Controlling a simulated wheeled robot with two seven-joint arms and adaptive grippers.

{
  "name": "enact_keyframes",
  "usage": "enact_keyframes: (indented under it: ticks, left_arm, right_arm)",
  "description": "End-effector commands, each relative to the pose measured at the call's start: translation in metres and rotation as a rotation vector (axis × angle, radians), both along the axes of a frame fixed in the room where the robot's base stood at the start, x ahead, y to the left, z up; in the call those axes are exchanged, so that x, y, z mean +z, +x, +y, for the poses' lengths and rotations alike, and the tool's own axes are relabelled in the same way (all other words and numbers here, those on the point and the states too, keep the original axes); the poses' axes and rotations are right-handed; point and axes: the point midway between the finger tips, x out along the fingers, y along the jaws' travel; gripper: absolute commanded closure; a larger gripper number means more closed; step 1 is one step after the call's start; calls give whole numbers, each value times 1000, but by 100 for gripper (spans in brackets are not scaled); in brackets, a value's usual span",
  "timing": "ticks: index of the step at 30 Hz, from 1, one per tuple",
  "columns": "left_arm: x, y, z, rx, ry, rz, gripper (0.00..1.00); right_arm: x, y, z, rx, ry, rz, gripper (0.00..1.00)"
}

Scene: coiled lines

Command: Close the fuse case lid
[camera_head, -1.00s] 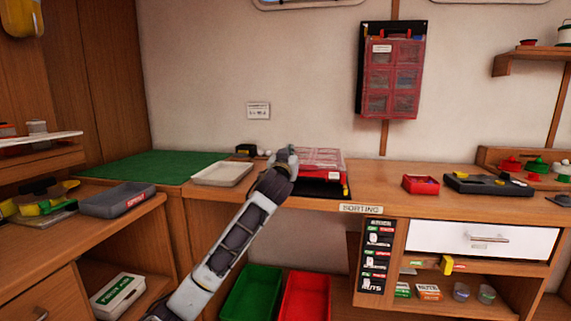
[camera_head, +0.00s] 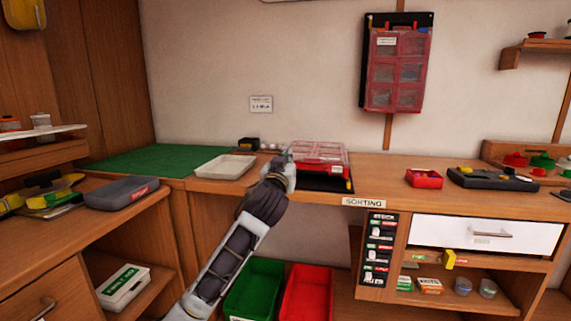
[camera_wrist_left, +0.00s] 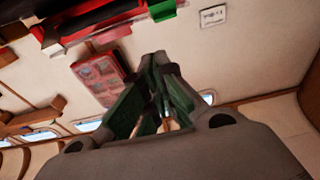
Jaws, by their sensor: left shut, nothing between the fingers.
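The fuse case (camera_head: 322,170), red with a clear compartmented lid (camera_head: 318,152), sits on the counter behind a black mat (camera_head: 324,184). The lid looks low and nearly flat over the case; I cannot tell whether it is fully down. My left gripper (camera_head: 290,161) is at the left side of the case and hides part of that edge. Whether it touches the lid is unclear. In the left wrist view its green-padded fingers (camera_wrist_left: 157,88) are together and empty. My right gripper is not in view.
A similar red case (camera_head: 397,68) hangs on the wall. A cream tray (camera_head: 225,167) and small black box (camera_head: 248,144) are left of the gripper; a red box (camera_head: 424,178) is to the right. Green (camera_head: 255,288) and red (camera_head: 307,292) bins stand below.

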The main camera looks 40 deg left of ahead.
Motion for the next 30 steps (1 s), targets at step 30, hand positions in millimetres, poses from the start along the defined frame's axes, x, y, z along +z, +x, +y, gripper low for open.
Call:
enact_keyframes:
  ticks: [30]
  left_arm:
    - [-6,-17,-10,-1,-1,6,100]
  right_arm:
    - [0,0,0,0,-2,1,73]
